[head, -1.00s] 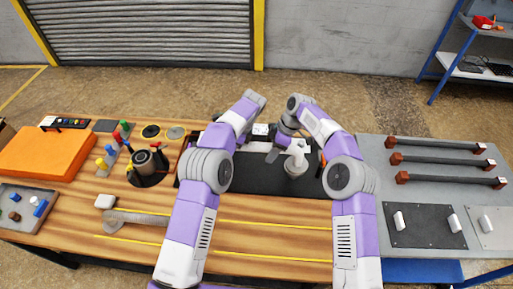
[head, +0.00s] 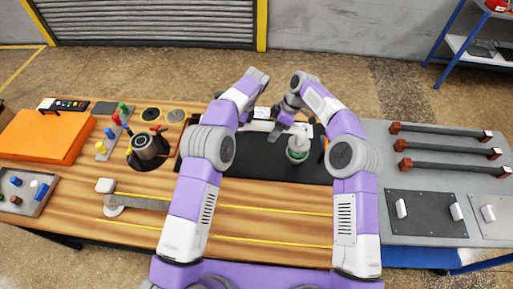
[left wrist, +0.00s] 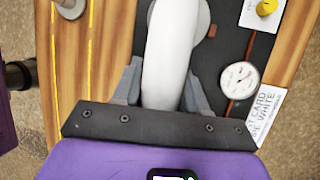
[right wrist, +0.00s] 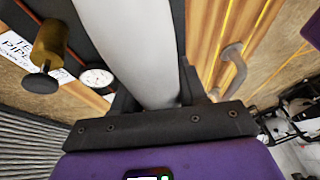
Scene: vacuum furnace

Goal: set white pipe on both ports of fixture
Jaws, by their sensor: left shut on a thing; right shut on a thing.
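A white pipe (head: 262,113) is held between my two arms over the black panel (head: 252,162) in the head view. It fills the gap between the fingers of my left gripper (left wrist: 162,88) in the left wrist view. It also runs between the fingers of my right gripper (right wrist: 155,92) in the right wrist view. Both grippers are shut on it. A round grey port with a green ring (head: 297,155) stands on the panel below my right gripper. Whether the pipe touches it I cannot tell. The other port is not clear, and my left arm covers much of the panel's left side.
A pressure gauge (left wrist: 240,80), a yellow knob (left wrist: 266,8) and a printed card (left wrist: 262,112) lie near the pipe. A grey table (head: 385,150) with dark bars is at right.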

